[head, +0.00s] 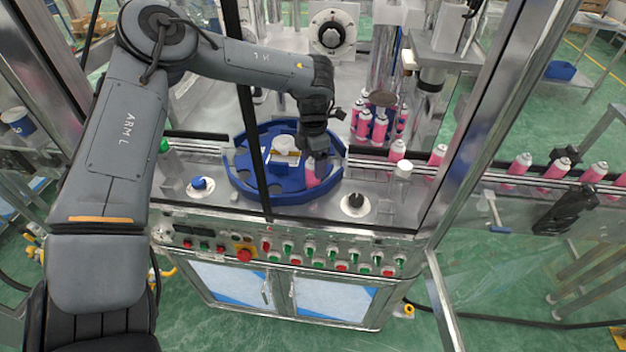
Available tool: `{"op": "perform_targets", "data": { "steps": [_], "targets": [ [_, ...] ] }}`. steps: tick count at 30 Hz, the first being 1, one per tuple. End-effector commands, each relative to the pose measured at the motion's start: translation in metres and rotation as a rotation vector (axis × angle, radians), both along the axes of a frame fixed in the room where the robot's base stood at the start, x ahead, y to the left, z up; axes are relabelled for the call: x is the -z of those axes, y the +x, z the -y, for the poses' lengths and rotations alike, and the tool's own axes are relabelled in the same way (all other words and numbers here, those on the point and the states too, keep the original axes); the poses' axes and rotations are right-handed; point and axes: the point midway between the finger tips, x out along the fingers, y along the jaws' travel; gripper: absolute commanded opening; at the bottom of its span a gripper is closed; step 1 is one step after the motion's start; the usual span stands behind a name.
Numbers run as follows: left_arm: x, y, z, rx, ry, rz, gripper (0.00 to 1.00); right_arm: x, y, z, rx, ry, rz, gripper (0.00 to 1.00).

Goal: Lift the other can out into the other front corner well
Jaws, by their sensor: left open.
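A pink can (311,173) stands in the front right part of the round blue tray (243,184), with its top partly hidden by my left gripper. My left gripper (316,150) points down from above at this can; its fingers are open and too small to tell whether they touch it. My right gripper is not in view.
A dark frame post (250,130) crosses before the tray. Several pink cans (380,128) stand behind right, and more line the conveyor (480,180). Buttons (245,255) line the front panel.

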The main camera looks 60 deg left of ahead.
Motion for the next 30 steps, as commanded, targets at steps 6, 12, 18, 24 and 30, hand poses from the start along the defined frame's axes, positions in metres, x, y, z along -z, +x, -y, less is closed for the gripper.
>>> {"op": "perform_targets", "data": {
  "steps": [6,12,18,24,30],
  "targets": [
    [0.029,-0.003,0.003,0.000,-0.002,-0.002,0.77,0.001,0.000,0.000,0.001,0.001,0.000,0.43],
    [0.038,-0.003,0.003,0.000,0.000,0.001,0.77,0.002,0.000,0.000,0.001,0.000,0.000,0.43],
    [0.038,-0.003,0.003,0.000,0.000,0.001,0.75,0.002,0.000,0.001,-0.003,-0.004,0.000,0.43],
    [0.038,-0.003,0.003,0.000,0.000,0.000,0.45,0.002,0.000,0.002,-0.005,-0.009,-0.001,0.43],
    [0.037,-0.003,0.003,0.000,0.000,0.001,0.17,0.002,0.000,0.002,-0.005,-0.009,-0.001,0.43]
  ]
}}
